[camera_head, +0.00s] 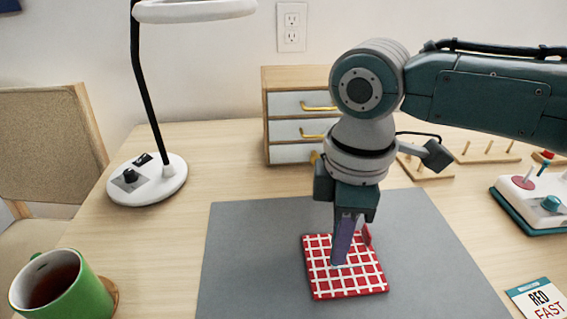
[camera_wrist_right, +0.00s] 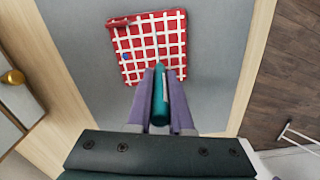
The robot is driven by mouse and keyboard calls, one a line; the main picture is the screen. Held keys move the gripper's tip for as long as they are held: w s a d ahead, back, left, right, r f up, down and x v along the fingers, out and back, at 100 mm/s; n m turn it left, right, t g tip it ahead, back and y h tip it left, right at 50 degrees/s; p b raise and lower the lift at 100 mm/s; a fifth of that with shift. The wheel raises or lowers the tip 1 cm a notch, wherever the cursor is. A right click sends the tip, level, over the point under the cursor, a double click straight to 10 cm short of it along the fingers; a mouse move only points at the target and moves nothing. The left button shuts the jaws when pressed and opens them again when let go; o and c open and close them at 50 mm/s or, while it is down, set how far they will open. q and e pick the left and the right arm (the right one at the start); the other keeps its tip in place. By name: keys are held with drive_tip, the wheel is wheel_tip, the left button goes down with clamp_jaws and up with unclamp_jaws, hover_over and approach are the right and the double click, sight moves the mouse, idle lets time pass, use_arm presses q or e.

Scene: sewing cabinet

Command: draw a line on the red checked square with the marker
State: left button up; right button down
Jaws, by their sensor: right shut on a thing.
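The red checked square (camera_head: 345,283) lies on the grey mat (camera_head: 245,260), in front of the drawers. It also shows in the right wrist view (camera_wrist_right: 151,44). My right gripper (camera_head: 341,258) points down over the square. In the right wrist view its purple fingers (camera_wrist_right: 160,80) are shut on a teal marker (camera_wrist_right: 160,95), whose end points at the square's lower part. Whether the tip touches the cloth I cannot tell. A small blue spot shows on the square's left side in the wrist view. My left gripper is not in view.
A green mug (camera_head: 75,296) stands at the front left and a white lamp (camera_head: 150,185) behind it. A drawer cabinet (camera_head: 290,105) and wooden spool racks (camera_head: 480,155) stand at the back. A white device (camera_head: 530,195) is at right. The mat around the square is clear.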

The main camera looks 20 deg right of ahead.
drive_tip(key=shift+w+a, duration=0.1)
drive_tip(key=shift+a, duration=0.3)
idle(0.3)
drive_tip(key=shift+w+a, duration=0.1)
drive_tip(key=shift+a, duration=0.35)
idle(0.3)
drive_tip(key=shift+a, duration=0.2)
drive_tip(key=shift+r+p, duration=0.1)
drive_tip(key=shift+p, duration=0.3)
drive_tip(key=shift+r+p, duration=0.2)
drive_tip(key=shift+p, duration=0.15)
idle(0.5)
drive_tip(key=shift+f, duration=0.3)
idle(0.6)
drive_tip(key=shift+d+p, duration=0.55)
drive_tip(key=shift+d, duration=0.1)
idle(0.5)
